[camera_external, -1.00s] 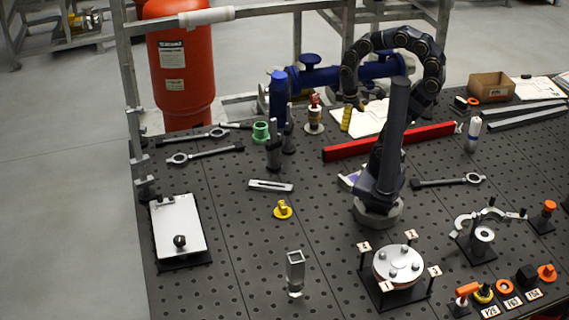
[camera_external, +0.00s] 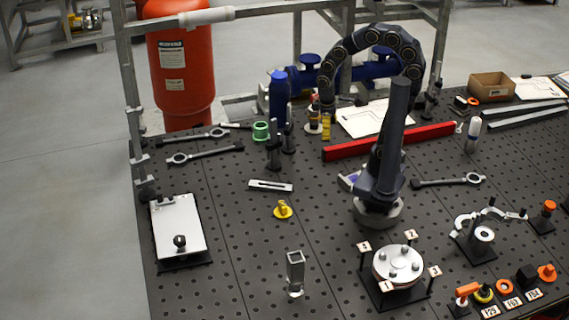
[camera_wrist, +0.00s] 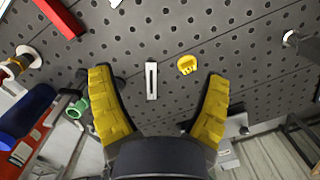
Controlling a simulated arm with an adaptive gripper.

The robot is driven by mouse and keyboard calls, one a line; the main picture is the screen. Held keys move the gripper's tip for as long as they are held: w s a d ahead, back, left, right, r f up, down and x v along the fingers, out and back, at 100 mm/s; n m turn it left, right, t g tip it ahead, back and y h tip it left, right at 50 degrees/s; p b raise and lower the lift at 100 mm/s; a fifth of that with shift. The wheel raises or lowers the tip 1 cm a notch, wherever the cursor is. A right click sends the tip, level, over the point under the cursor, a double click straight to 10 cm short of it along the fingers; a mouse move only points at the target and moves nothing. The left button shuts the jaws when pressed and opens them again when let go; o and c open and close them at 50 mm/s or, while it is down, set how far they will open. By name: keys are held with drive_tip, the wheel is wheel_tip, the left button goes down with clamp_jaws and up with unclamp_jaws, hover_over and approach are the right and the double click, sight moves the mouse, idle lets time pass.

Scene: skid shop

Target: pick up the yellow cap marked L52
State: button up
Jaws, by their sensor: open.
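A small yellow cap (camera_external: 283,210) stands on the dark perforated bench, left of my arm's base. It also shows in the wrist view (camera_wrist: 187,65), ahead of my fingers and slightly right of centre. I cannot read any marking on it. My gripper (camera_external: 326,126) is at the back of the bench in the external view, partly hidden by the arm, with its yellow fingers showing. In the wrist view my gripper (camera_wrist: 158,82) has its two yellow fingers spread wide, with nothing between them. The cap is apart from both fingers.
A slotted grey plate (camera_external: 270,186) lies behind the cap; a square metal tube (camera_external: 295,270) stands in front. A red bar (camera_external: 345,150), a green flanged part (camera_external: 261,131) and a bolted round flange (camera_external: 398,280) are nearby. Bare bench surrounds the cap.

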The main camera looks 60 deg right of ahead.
drive_tip(key=w+a+f+n, duration=0.4)
drive_tip(key=w+a+f, duration=0.2)
drive_tip(key=w+f, duration=0.15)
drive_tip(key=n+t, duration=0.1)
drive_tip(key=n, duration=0.2)
hover_over(283, 203)
drive_tip(key=f, duration=1)
drive_tip(key=shift+s+f, duration=0.25)
drive_tip(key=shift+a+f, duration=0.15)
drive_tip(key=shift+f, duration=0.45)
drive_tip(key=shift+w+f, duration=0.15)
drive_tip(key=shift+f, duration=1.6)
drive_tip(key=shift+w+f, duration=0.1)
drive_tip(key=shift+f, duration=1.65)
drive_tip(key=c, duration=1.2)
